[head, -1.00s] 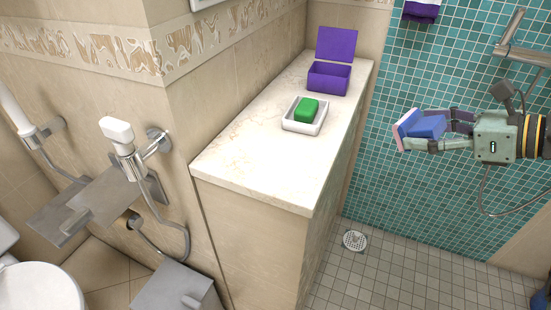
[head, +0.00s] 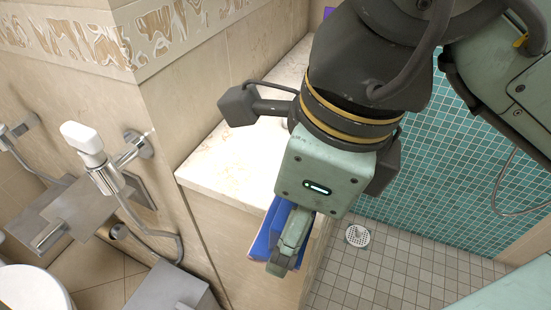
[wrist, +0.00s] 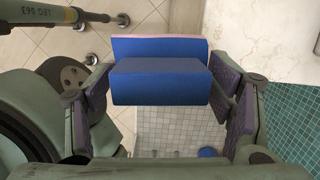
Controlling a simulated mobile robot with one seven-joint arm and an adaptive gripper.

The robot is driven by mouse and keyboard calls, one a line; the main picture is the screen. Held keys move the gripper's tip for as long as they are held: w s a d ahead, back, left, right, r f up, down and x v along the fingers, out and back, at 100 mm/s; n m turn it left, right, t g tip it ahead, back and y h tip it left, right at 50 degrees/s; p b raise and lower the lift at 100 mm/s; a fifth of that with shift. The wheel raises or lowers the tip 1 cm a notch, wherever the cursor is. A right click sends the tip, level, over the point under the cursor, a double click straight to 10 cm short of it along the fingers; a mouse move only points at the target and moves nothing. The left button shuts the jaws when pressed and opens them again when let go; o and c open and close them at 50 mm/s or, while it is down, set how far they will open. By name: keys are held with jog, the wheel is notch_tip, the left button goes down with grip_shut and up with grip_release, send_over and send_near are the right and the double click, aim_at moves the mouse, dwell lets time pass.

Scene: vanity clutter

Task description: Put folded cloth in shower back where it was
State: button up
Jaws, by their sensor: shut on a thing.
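The folded cloth (head: 266,236), blue with a pinkish layer on one side, is held in my gripper (head: 285,245) in the head view. It hangs in front of the counter's near end. In the wrist view the cloth (wrist: 160,82) spans the space between the two finger pads of my gripper (wrist: 160,90), with nothing visible under it but floor. The shower area shows as teal wall tiles (head: 425,155) and a grey tiled floor (head: 405,268).
The marble counter (head: 215,160) lies just behind my gripper; its edge also shows in the wrist view (wrist: 262,40). A floor drain (head: 357,235) sits at the right. A hand shower (head: 85,140) and a toilet (head: 30,292) are at the left. The shower floor looks mostly clear.

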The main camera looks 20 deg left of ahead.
jog(key=shift+d+f+m, duration=0.2)
jog(key=shift+f+m, duration=0.15)
jog(key=shift+m, duration=0.05)
jog(key=shift+w+a, duration=0.15)
jog(key=shift+w, duration=0.1)
jog(key=w+a+p, duration=0.1)
jog(key=w+a, duration=0.1)
jog(key=w, duration=0.2)
jog(key=w+a+f+p, duration=0.1)
jog(key=w+a, duration=0.2)
jog(key=w, duration=0.1)
jog(key=w+a+p, duration=0.1)
jog(key=w+a, duration=0.1)
jog(key=w, duration=0.2)
jog(key=shift+w+a+f+p, duration=0.2)
jog(key=shift+w+a+p, duration=0.05)
jog(key=shift+a+p, duration=0.15)
jog(key=shift+w+f, duration=0.1)
jog(key=shift+w, duration=0.1)
jog(key=shift+f+p, duration=0.55)
jog(key=shift+f, duration=1.2)
jog(key=o, duration=1)
jog(key=shift+o, duration=0.2)
notch_tip(320, 180, up, 12)
jog(key=d+b, duration=0.1)
jog(key=b, duration=0.1)
jog(key=shift+d, duration=0.4)
